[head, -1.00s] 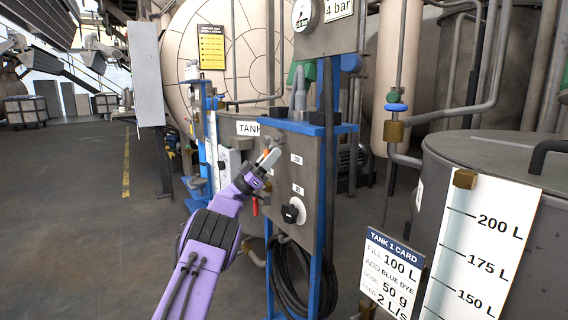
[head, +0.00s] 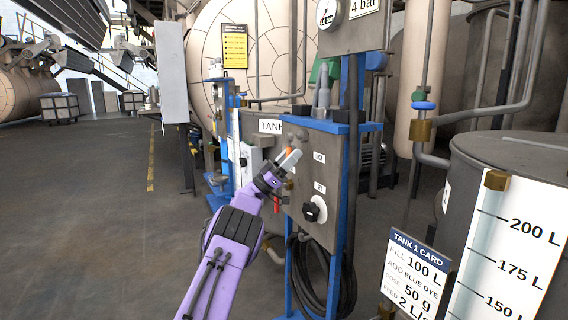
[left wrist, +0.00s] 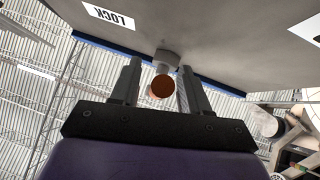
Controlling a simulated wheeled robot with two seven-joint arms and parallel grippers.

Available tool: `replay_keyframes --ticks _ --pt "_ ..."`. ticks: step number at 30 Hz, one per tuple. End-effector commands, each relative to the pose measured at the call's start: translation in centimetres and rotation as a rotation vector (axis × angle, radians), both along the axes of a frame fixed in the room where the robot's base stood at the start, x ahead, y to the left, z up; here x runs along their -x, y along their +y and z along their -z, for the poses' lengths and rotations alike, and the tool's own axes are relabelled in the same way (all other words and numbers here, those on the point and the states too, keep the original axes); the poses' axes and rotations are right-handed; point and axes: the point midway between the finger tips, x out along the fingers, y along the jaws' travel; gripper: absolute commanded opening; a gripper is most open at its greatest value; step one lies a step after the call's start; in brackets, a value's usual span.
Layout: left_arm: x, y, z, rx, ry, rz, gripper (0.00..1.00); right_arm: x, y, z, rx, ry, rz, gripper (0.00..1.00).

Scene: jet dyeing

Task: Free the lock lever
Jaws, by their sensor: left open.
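The lock lever shows in the left wrist view as a round red-brown knob end (left wrist: 162,87) on a grey mount (left wrist: 167,58) at the panel, beside an inverted LOCK label (left wrist: 108,16). My left gripper (left wrist: 156,88) is open, with one finger on each side of the knob. I see a gap at each side and cannot tell whether anything touches. In the head view, the left gripper (head: 290,158) is at the left part of the grey control panel (head: 322,182), with an orange tip (head: 288,151) at its fingers. My right gripper is not in view.
A black rotary knob (head: 315,210) sits low on the panel, and a red handle (head: 277,204) hangs below my gripper. The blue frame (head: 343,225) and a coiled black hose (head: 325,290) are below. A tank card (head: 412,270) and level scale (head: 510,250) stand right. Floor at left is clear.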

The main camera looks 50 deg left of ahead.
Motion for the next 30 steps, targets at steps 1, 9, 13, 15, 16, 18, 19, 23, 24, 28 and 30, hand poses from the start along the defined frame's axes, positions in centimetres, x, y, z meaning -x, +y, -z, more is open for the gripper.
replay_keyframes --ticks 1,9,13,15,16,18,19,23,24,28,30 --pt "0.6 0.4 1.0 0.003 0.006 -0.002 0.45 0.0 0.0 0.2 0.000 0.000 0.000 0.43" --pt "4.8 2.2 5.4 0.002 0.004 -0.004 0.45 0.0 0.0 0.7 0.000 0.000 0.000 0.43" --pt "5.9 2.7 6.5 0.002 0.003 -0.003 0.45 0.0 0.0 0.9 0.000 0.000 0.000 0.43" --pt "6.2 2.8 6.6 0.002 0.001 -0.004 0.45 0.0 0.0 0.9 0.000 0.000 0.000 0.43" --pt "6.2 2.8 6.7 0.002 0.001 -0.004 0.45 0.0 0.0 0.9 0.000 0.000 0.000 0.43" --pt "6.3 2.8 6.7 0.002 0.001 -0.004 0.45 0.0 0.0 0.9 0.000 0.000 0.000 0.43" --pt "6.3 2.8 6.7 0.002 0.001 -0.004 0.45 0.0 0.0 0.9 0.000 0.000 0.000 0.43" --pt "6.2 2.9 6.7 0.002 0.001 -0.004 0.45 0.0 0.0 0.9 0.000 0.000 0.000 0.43" --pt "6.2 2.8 6.7 0.002 0.001 -0.004 0.45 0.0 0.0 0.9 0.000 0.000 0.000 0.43" --pt "6.2 2.8 6.7 0.002 0.001 -0.004 0.45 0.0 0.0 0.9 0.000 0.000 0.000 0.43" --pt "6.2 2.8 6.6 0.002 0.001 -0.004 0.45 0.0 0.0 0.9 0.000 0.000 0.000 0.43"
